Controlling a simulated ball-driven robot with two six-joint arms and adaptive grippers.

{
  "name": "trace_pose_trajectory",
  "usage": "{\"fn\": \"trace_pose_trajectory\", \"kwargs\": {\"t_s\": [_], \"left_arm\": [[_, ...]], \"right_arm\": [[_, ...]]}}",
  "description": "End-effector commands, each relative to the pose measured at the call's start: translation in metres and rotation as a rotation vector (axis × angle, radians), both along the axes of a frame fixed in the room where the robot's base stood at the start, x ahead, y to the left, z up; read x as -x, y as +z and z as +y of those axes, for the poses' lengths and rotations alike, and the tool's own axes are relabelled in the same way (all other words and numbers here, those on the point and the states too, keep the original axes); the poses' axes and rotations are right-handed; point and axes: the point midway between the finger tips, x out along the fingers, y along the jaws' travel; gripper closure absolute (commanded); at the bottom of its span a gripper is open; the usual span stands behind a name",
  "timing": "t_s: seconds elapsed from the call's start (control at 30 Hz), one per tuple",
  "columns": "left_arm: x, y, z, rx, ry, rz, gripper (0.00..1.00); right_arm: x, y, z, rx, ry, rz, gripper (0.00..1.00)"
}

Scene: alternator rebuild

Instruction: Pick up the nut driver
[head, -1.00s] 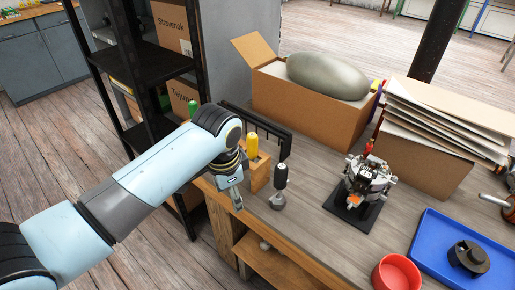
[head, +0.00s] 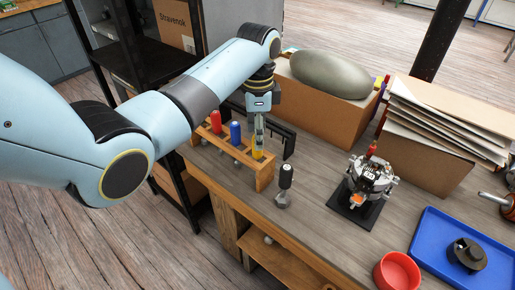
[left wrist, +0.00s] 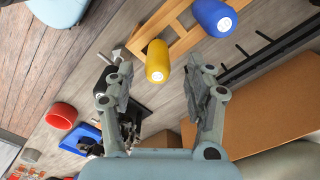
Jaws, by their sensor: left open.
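A wooden rack (head: 224,157) stands at the table's left edge and holds upright tools with red (head: 215,121), blue (head: 235,132) and yellow (head: 257,153) handles. I cannot tell from their handles which is the nut driver. My left gripper (head: 260,134) is open, pointing down over the yellow-handled tool at the rack's right end. In the left wrist view the yellow handle (left wrist: 157,62) shows just beyond and between the open fingers (left wrist: 165,82), not gripped. The blue handle (left wrist: 213,17) is beside it, farther out. The tool shafts are mostly hidden. My right gripper is not in view.
A black-handled tool (head: 284,184) stands upright close right of the rack. A black rail (head: 287,139) and a cardboard box (head: 325,107) are behind. An alternator (head: 370,182) on a black base, red bowl (head: 397,272) and blue tray (head: 432,243) are farther right.

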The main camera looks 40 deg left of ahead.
Motion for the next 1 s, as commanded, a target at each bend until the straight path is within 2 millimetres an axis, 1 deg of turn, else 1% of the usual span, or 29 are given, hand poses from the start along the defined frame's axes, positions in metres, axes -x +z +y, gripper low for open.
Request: {"fn": "trace_pose_trajectory", "kwargs": {"t_s": [0.17, 0.3, 0.4, 0.6, 1.0], "left_arm": [[0.004, -0.024, 0.000, 0.001, 0.000, 0.004, 0.46], [0.004, -0.044, 0.000, 0.001, 0.000, 0.002, 0.46], [0.004, -0.050, 0.000, 0.001, 0.000, -0.001, 0.46], [0.004, -0.050, 0.000, 0.001, 0.000, -0.001, 0.46], [0.004, -0.050, 0.000, -0.001, 0.001, -0.001, 0.98]], "right_arm": [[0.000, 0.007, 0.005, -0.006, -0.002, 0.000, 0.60], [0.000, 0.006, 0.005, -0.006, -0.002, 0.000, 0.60], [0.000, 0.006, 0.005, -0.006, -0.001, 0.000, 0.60], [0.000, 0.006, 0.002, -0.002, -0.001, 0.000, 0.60], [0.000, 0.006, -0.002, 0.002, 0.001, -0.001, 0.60]]}}
